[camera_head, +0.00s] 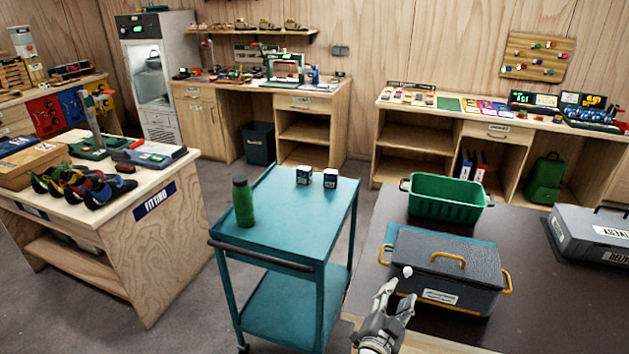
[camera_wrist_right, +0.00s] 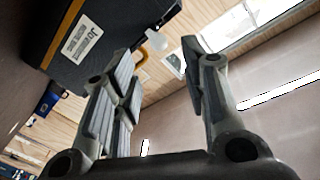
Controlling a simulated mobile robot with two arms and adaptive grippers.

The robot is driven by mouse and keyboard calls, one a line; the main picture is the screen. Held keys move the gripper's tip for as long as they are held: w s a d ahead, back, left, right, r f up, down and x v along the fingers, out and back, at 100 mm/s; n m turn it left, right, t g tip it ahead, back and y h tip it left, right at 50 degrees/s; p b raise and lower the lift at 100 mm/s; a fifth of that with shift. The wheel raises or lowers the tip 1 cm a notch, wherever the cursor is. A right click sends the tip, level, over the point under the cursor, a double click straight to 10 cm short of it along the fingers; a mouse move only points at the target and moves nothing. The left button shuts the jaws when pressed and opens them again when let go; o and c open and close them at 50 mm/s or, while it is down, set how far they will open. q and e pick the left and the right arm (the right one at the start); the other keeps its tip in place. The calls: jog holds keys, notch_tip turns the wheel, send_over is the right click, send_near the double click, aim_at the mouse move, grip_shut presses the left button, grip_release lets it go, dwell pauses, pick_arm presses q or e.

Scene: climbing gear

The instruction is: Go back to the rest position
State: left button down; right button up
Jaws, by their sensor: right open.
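My right gripper (camera_head: 398,292) is in the lower middle of the head view, at the front left corner of a dark grey lidded box (camera_head: 480,262) with yellow handles. Its two fingers stand apart with nothing between them. In the right wrist view the open gripper (camera_wrist_right: 160,62) fills the middle, and the dark box (camera_wrist_right: 88,62) with its white label is at upper left. A small white piece (camera_head: 407,271) shows by the box corner, just beyond the fingertips; it also shows in the wrist view (camera_wrist_right: 156,40). I cannot tell whether the fingers touch it. My left gripper is not in view.
The box stands on a dark table (camera_head: 540,315) with a green bin (camera_head: 446,199) behind it and a grey case (camera_head: 592,234) at right. A teal cart (camera_head: 275,225) left of the table carries a green bottle (camera_head: 243,203) and two small dark boxes (camera_head: 303,176).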

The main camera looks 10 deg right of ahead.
jog(key=s+a+f+n+t+y+b, duration=0.1)
jog(key=a+f+n+y, duration=0.3)
jog(key=f, duration=0.4)
jog(key=s+a+f+n+t+y, duration=0.1)
jog(key=a+f+n+y, duration=0.25)
jog(key=f, duration=0.45)
jog(key=s+a+f+n+g+y, duration=0.25)
jog(key=s+f, duration=0.25)
jog(key=f, duration=0.3)
jog(key=s+a+f+n+g+y, duration=0.2)
jog(key=s+a+f+n, duration=0.1)
jog(key=s+f, duration=0.35)
jog(key=s+f+n+g+y+b, duration=0.15)
jog(key=s+f+g, duration=0.35)
jog(key=s+f, duration=0.85)
jog(key=s+d+f+n+g+h, duration=0.1)
jog(key=s+d+f+g, duration=0.1)
jog(key=s, duration=0.8)
jog(key=s+d+f+n+g, duration=0.1)
jog(key=s+d+f+g, duration=0.2)
jog(key=s, duration=0.7)
jog(key=shift+s+d+f+h+b, duration=0.15)
jog(key=shift+d+f+h+b, duration=0.2)
jog(key=shift+d, duration=0.15)
